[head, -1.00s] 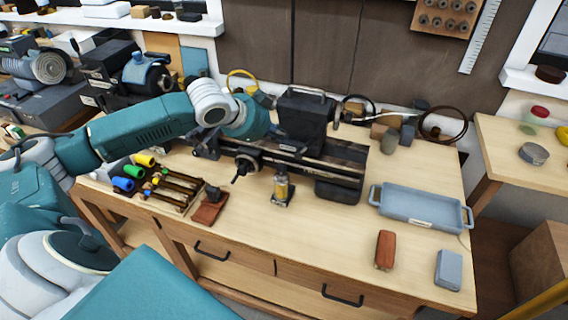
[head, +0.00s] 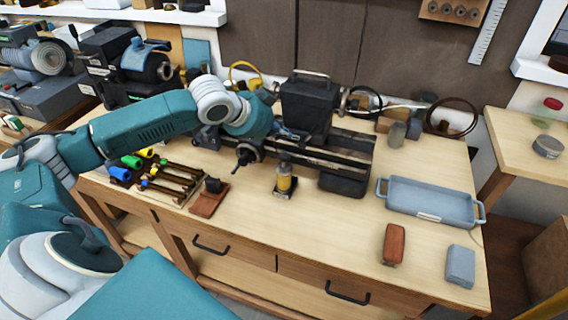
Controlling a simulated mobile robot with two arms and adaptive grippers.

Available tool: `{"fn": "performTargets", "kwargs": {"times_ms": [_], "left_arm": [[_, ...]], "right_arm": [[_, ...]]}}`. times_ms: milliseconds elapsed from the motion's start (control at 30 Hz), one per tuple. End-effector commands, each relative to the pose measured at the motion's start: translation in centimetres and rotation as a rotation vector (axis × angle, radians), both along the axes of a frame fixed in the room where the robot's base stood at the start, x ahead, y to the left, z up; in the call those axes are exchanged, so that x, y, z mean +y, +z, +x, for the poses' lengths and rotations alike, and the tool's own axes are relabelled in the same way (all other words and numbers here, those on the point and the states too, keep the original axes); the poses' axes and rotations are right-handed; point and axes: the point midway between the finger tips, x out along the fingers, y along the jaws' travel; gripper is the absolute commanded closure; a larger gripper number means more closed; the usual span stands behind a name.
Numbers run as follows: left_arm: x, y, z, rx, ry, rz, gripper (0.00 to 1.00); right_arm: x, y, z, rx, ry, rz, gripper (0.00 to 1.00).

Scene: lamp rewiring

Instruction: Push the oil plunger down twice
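The oiler with the plunger (head: 284,182) looks like a small upright amber bottle with a grey top, standing on a dark base on the workbench in front of the lathe. My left arm reaches in from the left over the bench. My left gripper (head: 287,132) is at the lathe, behind and above the oiler and apart from it. It is small and dark against the machine, so its fingers are not clear. My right gripper is out of view.
The lathe (head: 345,158) runs along the back of the workbench (head: 300,228). A tool rack (head: 170,184) and a brown block (head: 209,199) lie left of the oiler. A blue-grey tray (head: 430,199), a red block (head: 393,244) and a grey block (head: 460,265) are right. The front middle is clear.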

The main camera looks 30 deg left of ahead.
Motion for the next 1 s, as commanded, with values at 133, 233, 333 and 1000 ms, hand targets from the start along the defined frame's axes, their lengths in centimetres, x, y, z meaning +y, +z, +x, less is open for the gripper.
{"fn": "performTargets", "kwargs": {"times_ms": [133, 233, 333, 1000], "left_arm": [[0.0, -2.4, 0.0, 0.0, 0.0, 0.001, 1.0], [0.0, -3.4, 0.0, 0.002, 0.0, -0.001, 1.0], [0.0, -4.0, 0.0, 0.001, -0.001, 0.0, 1.0], [0.0, -4.2, 0.0, 0.0, 0.0, 0.0, 1.0]], "right_arm": [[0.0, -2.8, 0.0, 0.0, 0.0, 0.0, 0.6], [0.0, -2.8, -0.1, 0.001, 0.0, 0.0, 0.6], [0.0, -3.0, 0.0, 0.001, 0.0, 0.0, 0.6], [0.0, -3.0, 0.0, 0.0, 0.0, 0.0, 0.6]]}}
